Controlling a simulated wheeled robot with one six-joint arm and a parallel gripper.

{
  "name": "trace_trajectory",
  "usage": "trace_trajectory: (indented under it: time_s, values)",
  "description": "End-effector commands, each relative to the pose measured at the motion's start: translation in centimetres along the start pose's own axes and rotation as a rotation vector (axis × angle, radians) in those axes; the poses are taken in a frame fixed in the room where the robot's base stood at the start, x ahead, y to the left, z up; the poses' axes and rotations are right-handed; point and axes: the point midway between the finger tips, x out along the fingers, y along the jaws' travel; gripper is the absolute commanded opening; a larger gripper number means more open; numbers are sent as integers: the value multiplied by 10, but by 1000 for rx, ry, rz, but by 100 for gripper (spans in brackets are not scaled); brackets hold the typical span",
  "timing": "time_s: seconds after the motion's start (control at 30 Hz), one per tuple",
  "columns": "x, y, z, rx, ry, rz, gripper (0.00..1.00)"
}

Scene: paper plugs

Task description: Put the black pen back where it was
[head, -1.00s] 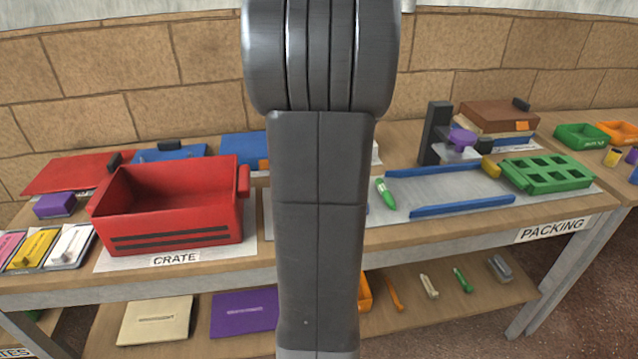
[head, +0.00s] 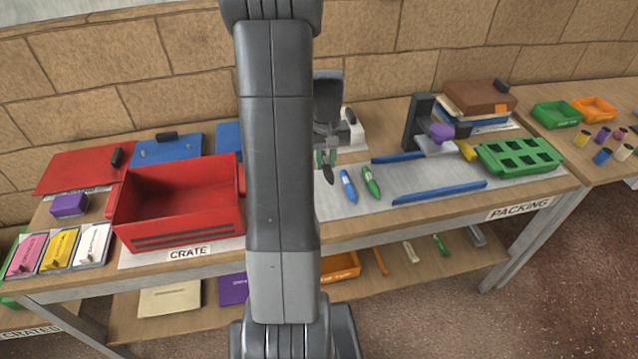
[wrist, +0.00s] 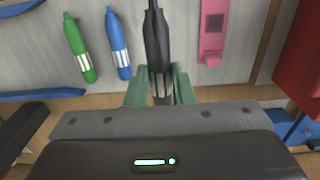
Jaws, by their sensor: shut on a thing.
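The black pen (head: 328,174) points downward from my gripper (head: 325,157) over the grey mat in the middle of the table. In the wrist view the black pen (wrist: 157,42) is between the green fingertips of my gripper (wrist: 159,88), which is shut on it. I cannot tell whether its tip touches the mat. A blue pen (head: 348,187) and a green pen (head: 371,183) lie side by side just right of it. They also show in the wrist view, the blue pen (wrist: 118,45) nearer and the green pen (wrist: 79,48) farther left.
A red crate (head: 180,215) stands to the left. A pink object (wrist: 213,28) lies beside the black pen in the wrist view. Right are blue rails (head: 440,192), a dark stand (head: 418,125) and a green tray (head: 518,158). My arm hides part of the table.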

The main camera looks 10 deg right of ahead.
Motion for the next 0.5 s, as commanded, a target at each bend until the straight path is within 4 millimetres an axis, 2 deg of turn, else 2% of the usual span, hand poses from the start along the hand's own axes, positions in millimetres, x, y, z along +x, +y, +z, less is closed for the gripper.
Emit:
trace_trajectory:
  time_s: [0.23, 0.5]
  values:
    - [44, 0, 2, 1, -9, -1, 0]
    - [65, 0, 1, 0, -5, 0, 0]
